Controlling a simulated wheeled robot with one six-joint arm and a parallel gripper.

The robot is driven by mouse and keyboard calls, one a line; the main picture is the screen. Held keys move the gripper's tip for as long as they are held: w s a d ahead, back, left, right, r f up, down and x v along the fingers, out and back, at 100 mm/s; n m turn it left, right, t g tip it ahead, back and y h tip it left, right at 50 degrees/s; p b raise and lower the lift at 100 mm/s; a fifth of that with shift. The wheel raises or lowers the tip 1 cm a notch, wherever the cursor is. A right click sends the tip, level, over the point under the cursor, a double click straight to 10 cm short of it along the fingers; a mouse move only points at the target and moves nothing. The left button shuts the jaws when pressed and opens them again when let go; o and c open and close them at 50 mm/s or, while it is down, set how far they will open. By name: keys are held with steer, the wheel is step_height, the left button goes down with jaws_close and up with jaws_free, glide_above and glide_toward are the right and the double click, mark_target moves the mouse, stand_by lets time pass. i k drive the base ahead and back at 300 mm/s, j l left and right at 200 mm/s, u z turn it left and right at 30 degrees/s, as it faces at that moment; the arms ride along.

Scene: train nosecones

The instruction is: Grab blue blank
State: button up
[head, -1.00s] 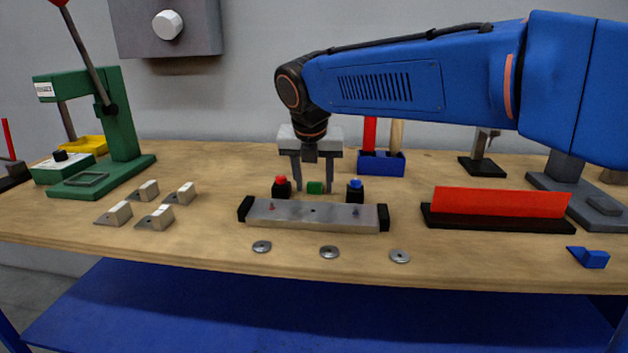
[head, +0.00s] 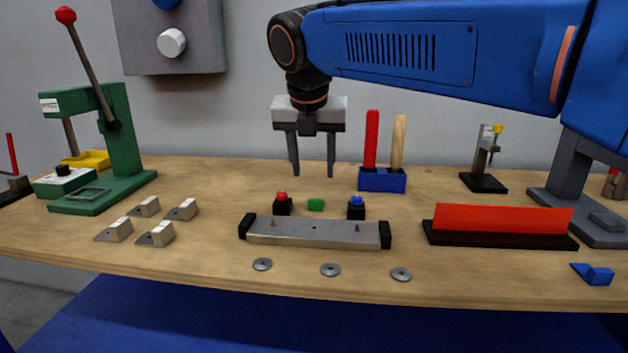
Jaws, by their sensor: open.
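A small blue wedge-shaped blank (head: 597,275) lies on the workbench near its front right edge. My gripper (head: 313,174) is open and empty, with its two fingers pointing down. It hangs above the middle of the bench, behind a small green block (head: 316,205), far to the left of the blue blank. Several grey metal blanks of similar wedge shape (head: 156,235) stand at the left of the bench.
A metal bar fixture (head: 310,234) with black ends lies mid-bench, with several washers (head: 330,270) in front. A red bar on a black base (head: 500,222) stands left of the blue blank. A green press (head: 118,150) and a blue tool holder (head: 382,181) stand behind.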

mark_target(594, 276)
steer(key=k, duration=1)
